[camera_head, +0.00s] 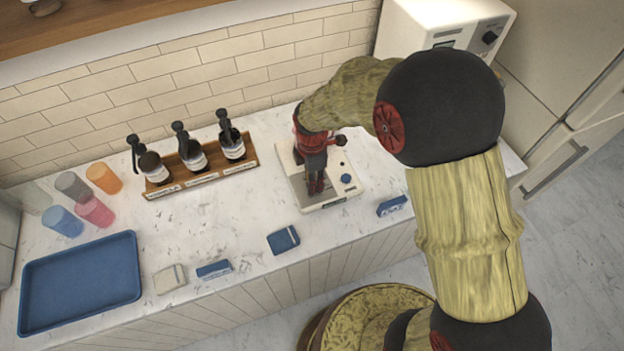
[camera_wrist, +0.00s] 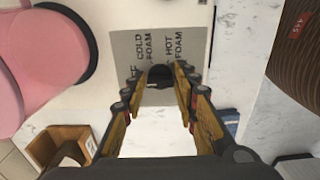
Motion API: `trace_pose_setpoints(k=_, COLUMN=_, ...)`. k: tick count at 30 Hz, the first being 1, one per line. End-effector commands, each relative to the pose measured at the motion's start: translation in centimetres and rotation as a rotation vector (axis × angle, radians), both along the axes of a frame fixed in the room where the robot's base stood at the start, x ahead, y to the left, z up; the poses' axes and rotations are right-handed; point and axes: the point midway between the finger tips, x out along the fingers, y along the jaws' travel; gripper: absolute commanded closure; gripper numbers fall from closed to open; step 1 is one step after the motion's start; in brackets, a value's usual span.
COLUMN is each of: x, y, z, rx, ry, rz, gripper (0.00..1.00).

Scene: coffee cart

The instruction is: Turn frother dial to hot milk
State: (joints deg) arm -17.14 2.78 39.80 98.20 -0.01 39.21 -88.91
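The frother (camera_head: 329,203) is a low white machine on the counter, partly hidden under my arm. Its grey label plate (camera_wrist: 128,50) shows in the wrist view, with COLD FOAM and HOT FOAM readable and one word partly covered. I see no hot milk label. The black dial (camera_wrist: 160,74) sits at the plate's lower edge, and its pointer direction is unclear. My gripper (camera_wrist: 164,78) is open, its two fingertips on either side of the dial; I cannot tell whether they touch it. In the head view my gripper (camera_head: 316,184) points down over the frother.
A wooden rack (camera_head: 202,178) with several black-topped bottles stands left. Coloured cups (camera_head: 94,210) and a blue tray (camera_head: 80,280) are farther left. A white appliance (camera_head: 415,25) stands behind my arm. Small packets (camera_head: 284,240) lie along the front edge.

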Motion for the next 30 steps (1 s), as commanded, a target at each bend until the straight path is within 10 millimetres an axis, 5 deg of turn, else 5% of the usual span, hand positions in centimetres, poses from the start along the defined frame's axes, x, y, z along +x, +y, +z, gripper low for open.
trace_pose_setpoints(k=14, x=-0.01, y=0.00, z=0.01, rx=0.000, ry=0.000, rz=0.000, gripper=1.00)
trace_pose_setpoints(k=30, x=-0.07, y=-0.02, z=0.04, rx=-0.001, ry=0.002, rz=-0.161, gripper=1.00)
